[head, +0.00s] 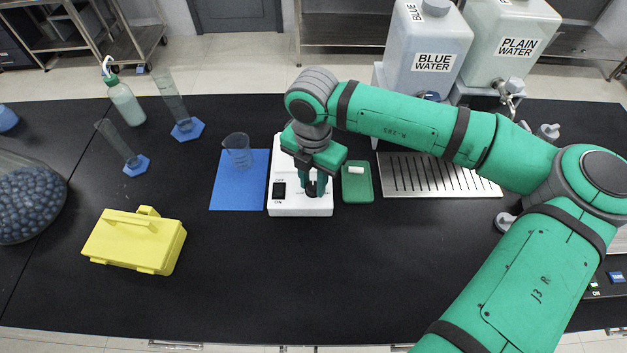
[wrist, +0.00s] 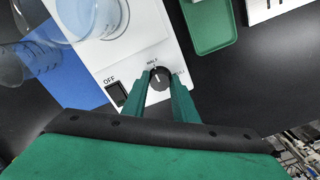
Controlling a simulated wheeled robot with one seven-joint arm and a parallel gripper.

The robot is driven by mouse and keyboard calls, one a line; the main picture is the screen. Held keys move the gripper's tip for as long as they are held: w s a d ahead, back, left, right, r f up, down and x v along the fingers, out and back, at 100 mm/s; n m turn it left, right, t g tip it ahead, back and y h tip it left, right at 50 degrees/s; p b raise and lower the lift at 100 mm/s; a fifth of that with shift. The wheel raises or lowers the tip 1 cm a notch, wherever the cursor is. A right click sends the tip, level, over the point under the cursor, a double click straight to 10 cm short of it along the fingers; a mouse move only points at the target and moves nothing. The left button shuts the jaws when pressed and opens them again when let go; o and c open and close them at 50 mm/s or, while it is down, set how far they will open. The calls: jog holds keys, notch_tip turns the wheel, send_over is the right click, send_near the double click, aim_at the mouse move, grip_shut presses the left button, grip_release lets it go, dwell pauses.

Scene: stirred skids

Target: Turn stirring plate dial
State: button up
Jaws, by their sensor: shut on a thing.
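The white stirring plate (head: 301,207) stands on the black bench, with an OFF/ON rocker switch (head: 279,190) on its front left. Its round black dial (wrist: 160,79) is at the front right, with a white pointer mark and partly hidden print around it. In the head view the fingers partly hide the dial.
A blue mat (head: 228,196) with a glass beaker (head: 238,151) lies left of the plate. Right of it are a green tray (head: 357,192) with a small white piece and a metal drain grate (head: 437,178). A yellow box (head: 135,241) stands front left. The bench in front is clear.

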jog(key=n, duration=0.5)
jog(key=shift+n, duration=0.3)
jog(key=n, duration=0.4)
jog(key=shift+w, duration=0.1)
jog(key=shift+d+n, duration=0.1)
jog(key=shift+n, duration=1)
jog(key=n, duration=0.3)
jog(key=shift+s+n, duration=0.2)
jog(key=shift+n, duration=0.2)
jog(key=n, duration=0.4)
jog(key=shift+w, duration=0.1)
jog(key=shift+n, duration=0.3)
